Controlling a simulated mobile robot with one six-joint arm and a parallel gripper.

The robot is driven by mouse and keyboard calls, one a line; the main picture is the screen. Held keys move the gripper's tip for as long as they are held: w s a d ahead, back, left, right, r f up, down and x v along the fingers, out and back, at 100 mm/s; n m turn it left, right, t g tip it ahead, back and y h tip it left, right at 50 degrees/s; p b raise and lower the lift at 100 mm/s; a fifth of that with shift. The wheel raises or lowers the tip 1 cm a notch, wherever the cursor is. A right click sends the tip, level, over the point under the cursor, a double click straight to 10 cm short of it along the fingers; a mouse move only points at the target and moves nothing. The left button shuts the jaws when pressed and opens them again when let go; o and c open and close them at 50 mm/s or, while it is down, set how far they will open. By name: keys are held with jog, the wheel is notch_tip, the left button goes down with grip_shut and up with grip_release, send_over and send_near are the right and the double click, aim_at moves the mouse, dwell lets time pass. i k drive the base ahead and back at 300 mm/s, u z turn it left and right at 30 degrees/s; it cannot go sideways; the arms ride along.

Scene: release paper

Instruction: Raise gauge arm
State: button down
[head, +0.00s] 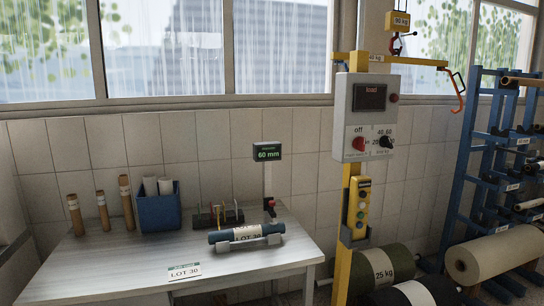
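A gauge stands at the back right of the work table (110,262). It has a pale upright post (268,180) with a dark green display (267,151) reading "60 mm" at its top. A small red and black part (269,206) sits low on the post, near table height; it may be the gauge arm, but it is too small to be sure. My gripper is not in view.
A blue bin (158,212) with pale rolls, several brown tubes (103,210) and a small tool rack (218,217) stand along the table's back. A yellow hoist column (344,270) with a control box (368,112) stands to the right, beside large rolls (382,268). The table's front left is clear.

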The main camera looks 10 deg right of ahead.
aim_at(271, 210)
jog(key=u, duration=0.05)
jog(key=i, duration=0.9)
